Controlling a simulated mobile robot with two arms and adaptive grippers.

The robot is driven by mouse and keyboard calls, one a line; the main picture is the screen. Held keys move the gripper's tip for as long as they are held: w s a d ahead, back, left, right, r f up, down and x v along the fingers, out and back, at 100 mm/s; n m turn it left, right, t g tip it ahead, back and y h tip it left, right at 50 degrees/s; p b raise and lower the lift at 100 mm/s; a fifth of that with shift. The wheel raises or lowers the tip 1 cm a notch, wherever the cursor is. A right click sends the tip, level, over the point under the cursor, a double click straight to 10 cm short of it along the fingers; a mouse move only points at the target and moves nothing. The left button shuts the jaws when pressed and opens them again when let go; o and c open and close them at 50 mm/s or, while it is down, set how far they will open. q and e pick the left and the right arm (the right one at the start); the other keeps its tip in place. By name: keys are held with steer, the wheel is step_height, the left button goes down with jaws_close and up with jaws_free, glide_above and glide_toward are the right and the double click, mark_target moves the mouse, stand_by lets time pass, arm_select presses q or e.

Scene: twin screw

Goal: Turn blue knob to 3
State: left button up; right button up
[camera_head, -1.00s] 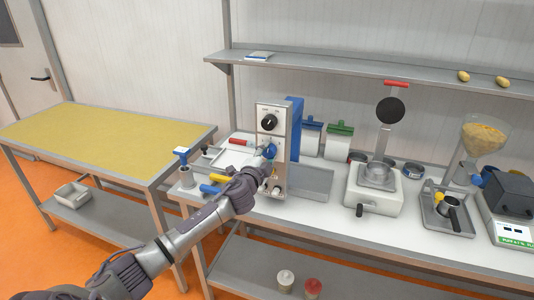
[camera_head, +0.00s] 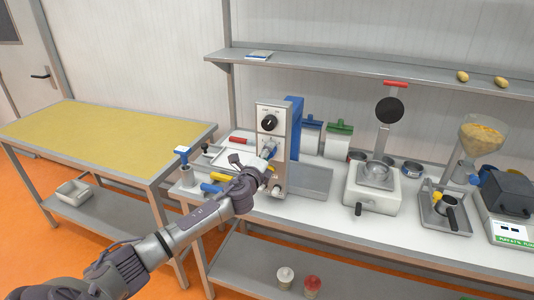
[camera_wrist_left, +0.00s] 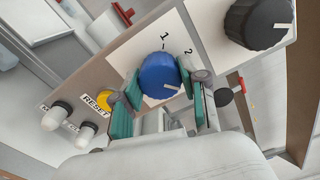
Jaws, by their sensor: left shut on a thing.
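The blue knob (camera_wrist_left: 159,76) sits on the panel of a grey machine (camera_head: 289,180), with printed numbers 1 and 2 beside it in the left wrist view. Its white pointer line is on the lower right of its face, away from the 1. A 3 is not visible. My left gripper (camera_wrist_left: 163,82) has its green-padded fingers on both sides of the knob and is shut on it. In the head view, my left gripper (camera_head: 268,157) is at the machine's front and mostly hides the knob. My right gripper is not in view.
A black knob (camera_wrist_left: 259,20) is beside the blue one, with a yellow RESET button (camera_wrist_left: 105,99) and two white-grey knobs on the other side. A press (camera_head: 374,190) stands to the right on the bench. The yellow-topped table (camera_head: 95,138) at left is clear.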

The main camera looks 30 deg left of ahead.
arm_select(q)
steer(key=shift+f, duration=0.1)
stand_by(0.4)
steer(key=o, duration=1.1)
steer(key=shift+o, duration=0.2)
steer(key=v, duration=1.2)
